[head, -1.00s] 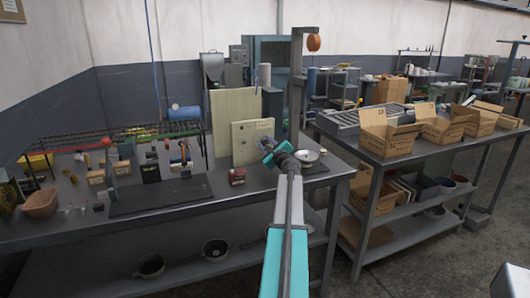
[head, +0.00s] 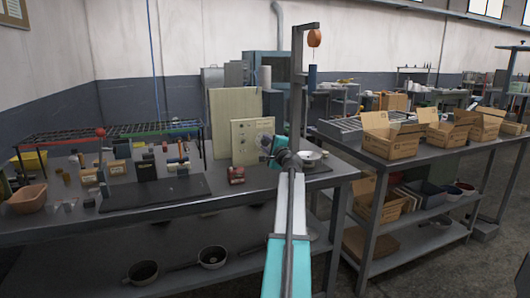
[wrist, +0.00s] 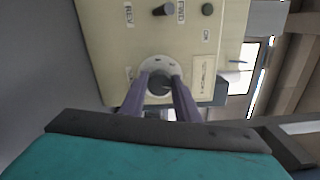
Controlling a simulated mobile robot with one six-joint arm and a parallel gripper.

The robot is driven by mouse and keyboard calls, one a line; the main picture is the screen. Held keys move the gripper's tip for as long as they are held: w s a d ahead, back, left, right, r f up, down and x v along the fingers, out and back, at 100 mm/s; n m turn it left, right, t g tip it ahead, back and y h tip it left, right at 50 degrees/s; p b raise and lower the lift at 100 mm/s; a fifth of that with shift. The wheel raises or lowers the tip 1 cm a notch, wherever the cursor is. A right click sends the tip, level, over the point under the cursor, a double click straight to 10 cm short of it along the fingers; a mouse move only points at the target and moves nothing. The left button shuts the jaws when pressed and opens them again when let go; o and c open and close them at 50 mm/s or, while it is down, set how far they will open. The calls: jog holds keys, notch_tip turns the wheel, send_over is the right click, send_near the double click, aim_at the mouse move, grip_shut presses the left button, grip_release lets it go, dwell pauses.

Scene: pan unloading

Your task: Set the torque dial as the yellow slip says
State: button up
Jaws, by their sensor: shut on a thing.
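The cream control panel (head: 243,146) stands upright on the workbench. In the wrist view the panel (wrist: 110,40) carries a round pale dial (wrist: 158,64) with a dark centre, below a dark switch knob marked REV and FWD. My gripper (wrist: 158,88) faces the panel, with its two purple fingers on either side of the dial's knob, shut on it. In the head view my gripper (head: 270,143) is at the panel's right side and partly covers the dial. The dial's setting is too small to read. I cannot make out a yellow slip.
A larger cream board (head: 233,108) stands behind the panel. A black mat (head: 155,193) and several small items are to the left. A pole (head: 298,90) rises close behind my arm. Cardboard boxes (head: 390,138) stand on the right bench.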

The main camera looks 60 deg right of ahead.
jog(key=shift+w+n+b, duration=0.1)
jog(key=shift+n+b, duration=1)
jog(key=shift+b, duration=0.05)
jog(key=shift+r, duration=0.1)
jog(key=o, duration=1)
jog(key=shift+o, duration=0.2)
jog(key=v, duration=1.4)
